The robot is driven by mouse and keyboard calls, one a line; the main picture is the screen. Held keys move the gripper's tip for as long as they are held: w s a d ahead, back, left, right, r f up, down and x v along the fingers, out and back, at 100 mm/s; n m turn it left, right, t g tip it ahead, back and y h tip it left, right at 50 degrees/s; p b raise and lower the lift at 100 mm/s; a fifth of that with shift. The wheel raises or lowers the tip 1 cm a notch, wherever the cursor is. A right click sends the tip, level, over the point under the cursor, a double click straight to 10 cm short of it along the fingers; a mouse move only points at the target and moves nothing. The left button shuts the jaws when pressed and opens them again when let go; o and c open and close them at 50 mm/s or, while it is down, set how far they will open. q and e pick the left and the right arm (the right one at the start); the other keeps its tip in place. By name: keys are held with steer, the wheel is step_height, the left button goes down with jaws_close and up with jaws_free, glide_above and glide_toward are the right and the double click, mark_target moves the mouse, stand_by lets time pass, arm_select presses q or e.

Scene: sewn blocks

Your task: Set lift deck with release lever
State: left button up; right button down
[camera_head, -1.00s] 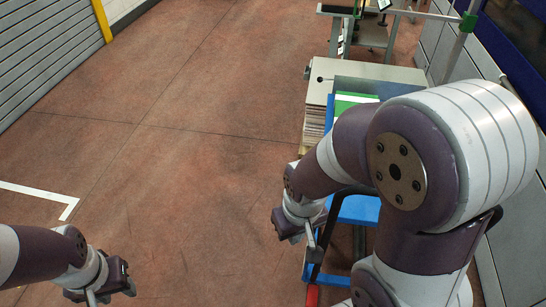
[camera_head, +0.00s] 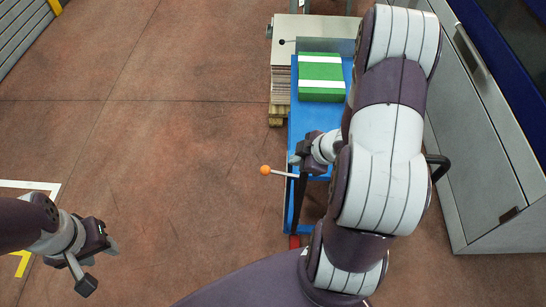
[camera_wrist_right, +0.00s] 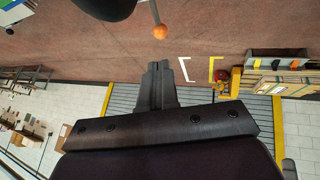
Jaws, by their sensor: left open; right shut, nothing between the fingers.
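The blue lift deck (camera_head: 307,118) lies at the centre right of the head view, with a dark frame and a red part at its near end. The release lever (camera_head: 280,173) is a thin rod with an orange knob (camera_head: 265,170), sticking out left from the deck. In the right wrist view the orange knob (camera_wrist_right: 160,32) shows beyond the shut fingertips (camera_wrist_right: 159,66). My left gripper (camera_head: 101,267) is open and empty over the floor at the lower left.
A green block with white bands (camera_head: 321,78) sits on the deck. A pale-topped stack (camera_head: 285,50) stands at the deck's far end. A grey cabinet (camera_head: 490,150) is at the right; my right arm hides much of the deck's right side.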

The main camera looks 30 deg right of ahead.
steer(key=b, duration=0.1)
glide_toward(268, 170)
steer(key=x, duration=0.7)
steer(key=shift+b, duration=0.35)
